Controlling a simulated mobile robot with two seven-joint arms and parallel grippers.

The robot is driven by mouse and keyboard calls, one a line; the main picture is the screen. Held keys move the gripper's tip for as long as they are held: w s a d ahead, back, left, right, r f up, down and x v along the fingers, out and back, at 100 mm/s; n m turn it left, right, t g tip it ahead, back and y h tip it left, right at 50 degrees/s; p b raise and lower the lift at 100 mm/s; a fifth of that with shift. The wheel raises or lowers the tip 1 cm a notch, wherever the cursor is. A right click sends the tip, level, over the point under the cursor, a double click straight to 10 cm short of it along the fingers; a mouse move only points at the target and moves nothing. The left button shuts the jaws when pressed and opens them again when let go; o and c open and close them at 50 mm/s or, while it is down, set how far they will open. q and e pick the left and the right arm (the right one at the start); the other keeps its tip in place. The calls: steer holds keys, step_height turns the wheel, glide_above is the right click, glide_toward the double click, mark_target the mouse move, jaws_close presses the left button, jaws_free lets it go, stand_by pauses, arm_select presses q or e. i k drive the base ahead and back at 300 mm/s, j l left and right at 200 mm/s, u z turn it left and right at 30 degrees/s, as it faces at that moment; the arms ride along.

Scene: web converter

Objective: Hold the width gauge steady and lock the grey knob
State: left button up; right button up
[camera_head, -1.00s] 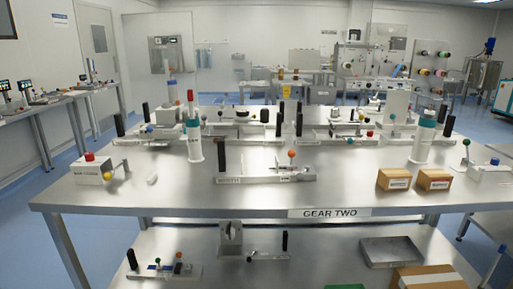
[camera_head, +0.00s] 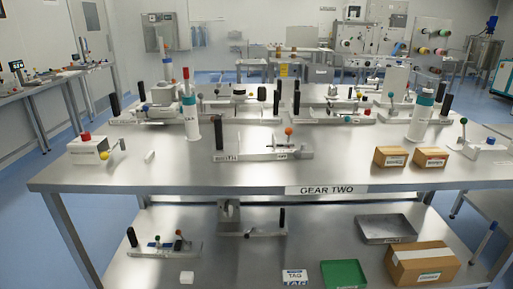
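Neither of my grippers is in view. Several long metal fixtures with black upright handles and coloured knobs stand on the steel table; their labels are too small to read, so I cannot tell for sure which is the width gauge. The nearest one, a fixture (camera_head: 262,152) in the middle of the table, has a black handle (camera_head: 219,134) at its left and an orange ball knob (camera_head: 289,131) toward its right. I cannot pick out a grey knob with certainty.
The steel table (camera_head: 330,174) carries a "GEAR TWO" label on its front edge. Two cardboard boxes (camera_head: 390,157) sit front right, a red-button box (camera_head: 88,149) front left. The lower shelf holds a green tray (camera_head: 343,274), a metal tray (camera_head: 387,229) and a large carton (camera_head: 422,263).

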mark_target(297, 154)
steer(key=i, duration=1.05)
